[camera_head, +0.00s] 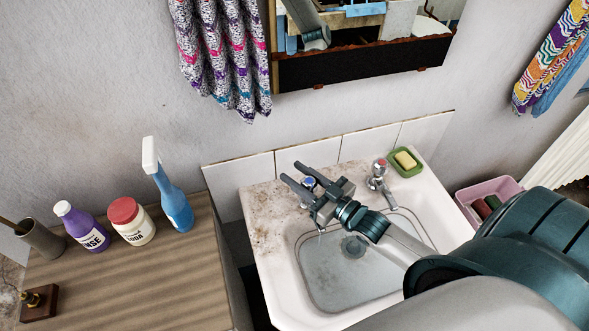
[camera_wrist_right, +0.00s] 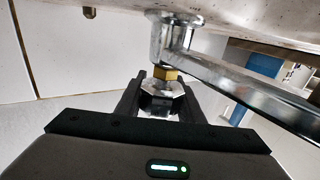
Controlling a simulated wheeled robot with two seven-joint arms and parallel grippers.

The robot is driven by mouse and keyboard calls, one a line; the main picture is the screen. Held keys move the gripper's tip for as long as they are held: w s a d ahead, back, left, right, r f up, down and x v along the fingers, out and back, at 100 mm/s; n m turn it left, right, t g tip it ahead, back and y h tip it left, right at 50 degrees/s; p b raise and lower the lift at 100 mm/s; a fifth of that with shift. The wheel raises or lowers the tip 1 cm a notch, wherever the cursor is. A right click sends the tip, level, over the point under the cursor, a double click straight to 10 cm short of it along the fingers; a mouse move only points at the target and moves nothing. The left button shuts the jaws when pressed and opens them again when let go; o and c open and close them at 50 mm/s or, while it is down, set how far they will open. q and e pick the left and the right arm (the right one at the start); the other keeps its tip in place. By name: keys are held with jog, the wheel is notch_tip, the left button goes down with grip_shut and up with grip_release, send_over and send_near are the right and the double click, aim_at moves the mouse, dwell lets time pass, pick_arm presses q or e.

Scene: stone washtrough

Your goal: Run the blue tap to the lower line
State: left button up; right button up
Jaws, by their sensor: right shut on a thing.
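The blue tap (camera_head: 308,183) stands at the back left of the white basin (camera_head: 275,262). My right gripper (camera_head: 291,171) reaches over the basin, with its two fingers on either side of the tap's blue-marked head. In the right wrist view, the fingers (camera_wrist_right: 162,92) are shut on the tap's faceted chrome handle (camera_wrist_right: 162,103), close to a brass collar (camera_wrist_right: 167,74). The chrome spout (camera_wrist_right: 250,88) runs off to the right. A thin pale streak shows below the tap in the head view; I cannot tell if water is running. I cannot make out the lower line. My left gripper is out of view.
A red-marked tap (camera_head: 379,172) and a green dish (camera_head: 405,162) with yellow soap are at the back right. A wooden counter (camera_head: 150,285) on the left holds a purple bottle (camera_head: 82,228), a red-lidded jar (camera_head: 132,222) and a blue spray bottle (camera_head: 174,203). A pink tub (camera_head: 487,192) stands right.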

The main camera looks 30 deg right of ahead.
jog(key=shift+d+m+t+h+p, duration=0.15)
jog(key=shift+m+h+p, duration=0.25)
jog(key=shift+h, duration=0.2)
jog(key=shift+d+m+t+h+p, duration=0.15)
jog(key=shift+m+h+p, duration=0.1)
jog(key=shift+m+h, duration=0.25)
jog(key=o, duration=1.1)
jog(key=shift+c, duration=0.2)
jog(key=shift+s+f, duration=0.1)
jog(key=shift+s, duration=0.55)
jog(key=s+d+b, duration=0.2)
jog(key=s+b, duration=0.3)
jog(key=s, duration=1)
jog(key=shift+s+r, duration=0.2)
jog(key=shift+s, duration=0.2)
